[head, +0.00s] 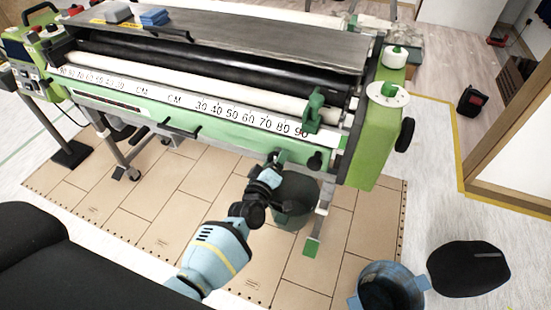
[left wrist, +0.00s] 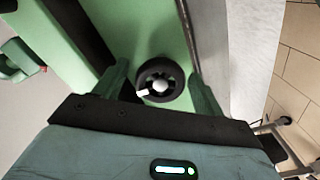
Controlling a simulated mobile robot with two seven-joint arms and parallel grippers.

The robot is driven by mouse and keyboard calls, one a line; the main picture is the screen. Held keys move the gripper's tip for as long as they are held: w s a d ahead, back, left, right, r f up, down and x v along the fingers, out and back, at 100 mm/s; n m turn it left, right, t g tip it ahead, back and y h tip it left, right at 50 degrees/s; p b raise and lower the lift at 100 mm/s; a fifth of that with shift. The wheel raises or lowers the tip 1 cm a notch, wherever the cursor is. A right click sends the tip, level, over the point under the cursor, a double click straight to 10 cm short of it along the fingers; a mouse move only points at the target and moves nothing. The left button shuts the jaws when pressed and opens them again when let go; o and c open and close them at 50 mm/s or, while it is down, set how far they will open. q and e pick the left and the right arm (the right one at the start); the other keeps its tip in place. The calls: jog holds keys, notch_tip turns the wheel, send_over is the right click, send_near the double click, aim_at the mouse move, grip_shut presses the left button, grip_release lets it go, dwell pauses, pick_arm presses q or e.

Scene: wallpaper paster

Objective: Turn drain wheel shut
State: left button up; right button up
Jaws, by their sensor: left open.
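The drain wheel (left wrist: 143,71) is a small black ring with a pale metal hub, on the green face of the pasting machine (head: 180,115). In the left wrist view it sits between the two dark green fingers of my left gripper (left wrist: 158,76), which is open, with a gap to each finger. My right gripper is not in view.
A dark green bucket (head: 296,205) stands below the machine, behind my left arm. A blue bucket (head: 362,300) and a black lid (head: 468,262) are at the lower right. A black knob (head: 318,160) is right of my gripper. Brown sheeting (head: 140,205) covers the floor.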

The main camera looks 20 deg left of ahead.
pick_arm(q)
jog(key=shift+s, duration=0.35)
jog(key=s, duration=0.7)
jog(key=shift+p, duration=0.45)
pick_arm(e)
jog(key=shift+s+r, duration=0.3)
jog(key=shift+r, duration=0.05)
pick_arm(q)
jog(key=shift+a, duration=0.1)
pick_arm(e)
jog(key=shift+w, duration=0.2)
pick_arm(q)
jog(key=s+a+m+g+h+p, duration=0.1)
jog(key=s+m+g+p, duration=0.8)
jog(key=s, duration=2.9)
jog(key=f+m+p, duration=0.1)
jog(key=m, duration=0.2)
jog(key=shift+a+m, duration=0.2)
jog(key=shift+m, duration=0.1)
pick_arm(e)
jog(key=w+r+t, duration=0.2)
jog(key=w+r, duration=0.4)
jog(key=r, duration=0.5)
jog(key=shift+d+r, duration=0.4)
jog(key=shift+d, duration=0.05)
